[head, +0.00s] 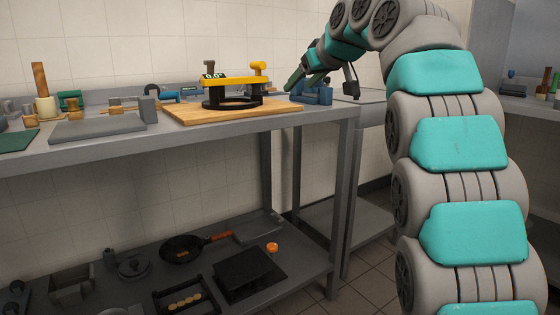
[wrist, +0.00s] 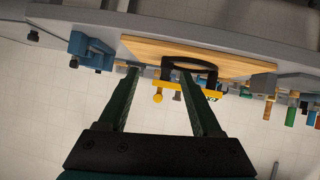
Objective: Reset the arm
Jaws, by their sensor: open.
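My gripper (head: 298,80) is at the end of my arm, which arches in from the right over the right part of the bench. In the wrist view my gripper (wrist: 159,72) shows two dark green fingers spread apart with nothing held between them. That view is upside down. Beyond the fingers are a yellow-and-black device (head: 232,84) and the wooden board (head: 183,113) it stands on. The board also shows in the wrist view (wrist: 140,45). A blue clamp-like object (head: 318,93) is close beside the gripper in the head view; contact cannot be told.
The grey bench (head: 225,126) carries a grey slab (head: 97,127) and several small tools at left. The lower shelf (head: 215,255) holds a pan (head: 183,248), a dark plate (head: 248,272) and other items. The tiled wall is close behind the bench. Floor shows at the lower middle.

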